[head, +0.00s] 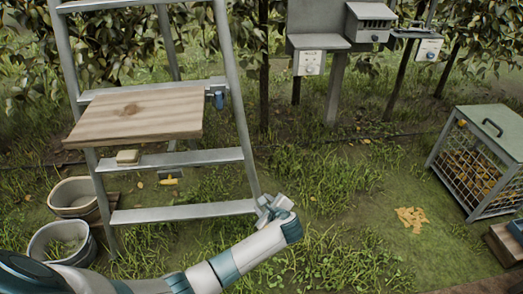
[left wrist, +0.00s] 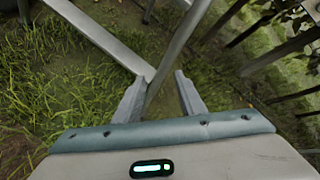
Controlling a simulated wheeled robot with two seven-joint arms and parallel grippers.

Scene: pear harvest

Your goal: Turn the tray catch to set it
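A wooden tray board (head: 135,115) rests on the metal stepladder (head: 238,110). A small blue piece (head: 219,100) sits at the tray's right end by the ladder's rail; it may be the catch, but its setting is too small to tell. My left gripper (head: 272,208) is low, by the foot of the ladder's right rail, well below the tray. In the left wrist view, my left gripper (left wrist: 160,97) is open, with its fingers apart and a ladder rail (left wrist: 178,50) showing between and beyond them. Contact cannot be told. My right gripper is out of view.
A yellow-handled item (head: 168,181) and a small block (head: 128,156) are below the tray. Two buckets (head: 60,240) stand at the left. A wire-sided crate (head: 480,165) is at the right, grey boxes (head: 318,42) behind. Grass between is mostly clear.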

